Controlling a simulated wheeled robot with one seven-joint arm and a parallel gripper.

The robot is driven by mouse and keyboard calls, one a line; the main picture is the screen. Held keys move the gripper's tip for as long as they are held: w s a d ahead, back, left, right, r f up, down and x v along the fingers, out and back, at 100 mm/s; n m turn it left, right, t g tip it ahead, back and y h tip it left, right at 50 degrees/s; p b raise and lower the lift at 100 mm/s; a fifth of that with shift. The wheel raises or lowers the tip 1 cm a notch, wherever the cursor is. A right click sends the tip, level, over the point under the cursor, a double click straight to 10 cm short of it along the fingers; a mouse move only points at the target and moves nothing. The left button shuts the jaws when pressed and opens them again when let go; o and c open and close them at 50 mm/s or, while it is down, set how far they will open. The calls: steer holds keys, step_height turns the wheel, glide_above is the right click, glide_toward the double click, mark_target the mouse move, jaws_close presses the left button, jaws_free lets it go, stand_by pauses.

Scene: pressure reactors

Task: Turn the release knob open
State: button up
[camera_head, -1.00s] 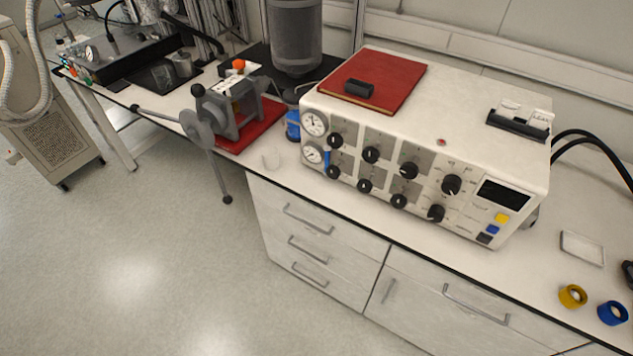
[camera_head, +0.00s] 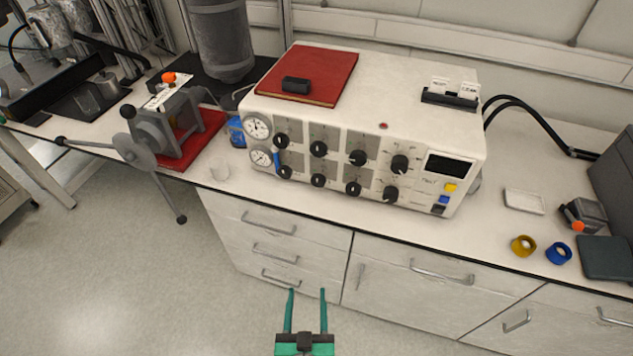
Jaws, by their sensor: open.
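The white control box (camera_head: 400,85) stands on the bench with two rows of black knobs on its front panel. I cannot tell which knob is the release knob, as the labels are too small to read. Two round gauges (camera_head: 257,127) sit at the panel's left end. My gripper (camera_head: 308,291) has two green fingers, apart and empty. It shows at the bottom of the view, in front of the drawers and well away from the knobs.
A grey clamp device with long handles (camera_head: 137,150) stands on a red mat at the left, its handles reaching past the bench edge. Yellow (camera_head: 523,245) and blue (camera_head: 558,253) rings lie at the right. The floor in front is clear.

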steer(key=w+r+m+h, duration=0.2)
steer(key=w+r, duration=0.2)
steer(key=w, duration=0.6)
steer(key=m+t+h, duration=0.2)
steer(key=m+h, duration=0.1)
steer(key=h, duration=0.1)
glide_toward(317, 183)
steer(key=x, duration=1)
steer(key=shift+w+d, duration=0.1)
steer(key=shift+w, duration=0.05)
steer(key=shift+c, duration=0.7)
steer(key=c, duration=0.9)
